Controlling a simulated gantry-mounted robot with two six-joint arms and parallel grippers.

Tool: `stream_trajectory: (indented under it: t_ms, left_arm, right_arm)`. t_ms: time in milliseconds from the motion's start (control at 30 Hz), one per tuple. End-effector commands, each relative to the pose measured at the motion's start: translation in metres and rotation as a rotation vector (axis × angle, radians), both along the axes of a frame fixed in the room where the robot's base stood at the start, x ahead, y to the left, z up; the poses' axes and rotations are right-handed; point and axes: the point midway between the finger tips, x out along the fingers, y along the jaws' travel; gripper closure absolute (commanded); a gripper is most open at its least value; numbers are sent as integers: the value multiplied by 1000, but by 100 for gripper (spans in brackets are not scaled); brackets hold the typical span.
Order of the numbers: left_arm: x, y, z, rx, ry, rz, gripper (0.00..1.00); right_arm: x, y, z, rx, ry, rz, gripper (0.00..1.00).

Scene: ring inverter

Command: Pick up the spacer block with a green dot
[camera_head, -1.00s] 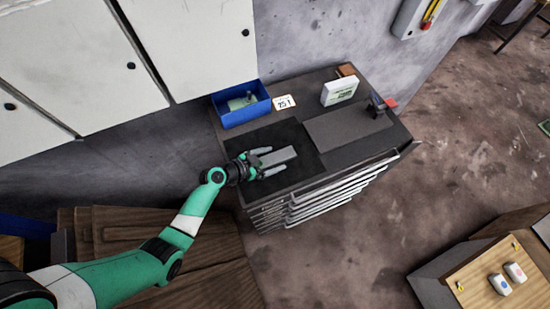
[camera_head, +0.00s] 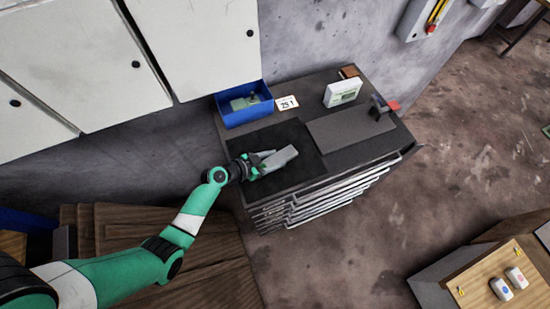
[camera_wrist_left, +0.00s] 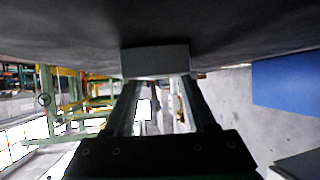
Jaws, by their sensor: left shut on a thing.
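A grey spacer block (camera_head: 281,157) is at the black mat (camera_head: 234,148) on top of the drawer cabinet. No green dot shows on its visible faces. My left gripper (camera_head: 264,162) is shut on the end of the block nearer to my arm. In the left wrist view the block (camera_wrist_left: 157,61) sits between the finger ends, against the dark surface. I cannot tell whether the block still touches the mat. My right gripper is not in view.
A blue bin (camera_head: 243,119) with greenish pieces inside stands behind the mat. A numbered card (camera_head: 287,103), a white box (camera_head: 342,92), a grey plate (camera_head: 350,128) and a small red-tipped device (camera_head: 384,108) are on the cabinet. The cabinet's front edge lies close by.

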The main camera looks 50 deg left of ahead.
Motion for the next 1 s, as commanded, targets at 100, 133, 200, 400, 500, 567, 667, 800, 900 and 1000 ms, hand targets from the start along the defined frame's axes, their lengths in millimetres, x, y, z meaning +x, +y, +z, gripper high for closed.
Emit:
stream_trajectory:
  t_ms: [100,133,200,400,500,567,667,800,900,1000]
  left_arm:
    - [1,0,15,1,-6,-1,100]
    - [1,0,20,1,-6,0,100]
    - [1,1,36,2,-8,0,100]
    - [11,-43,88,3,-11,-9,100]
    - [17,-71,103,5,-9,-11,100]
    - [21,-87,109,5,-8,-11,100]
    - [27,-110,119,5,-10,-9,100]
    - [31,-129,127,2,-9,-4,100]
    - [33,-135,130,1,-8,-1,100]
    - [33,-136,130,1,-8,0,100]
  right_arm:
    - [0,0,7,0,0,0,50]
    - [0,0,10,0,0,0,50]
    - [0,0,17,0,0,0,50]
    - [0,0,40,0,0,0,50]
    - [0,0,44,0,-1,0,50]
    - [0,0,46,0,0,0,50]
    - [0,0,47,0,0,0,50]
    - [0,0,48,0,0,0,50]
    - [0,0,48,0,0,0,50]
    - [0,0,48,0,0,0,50]
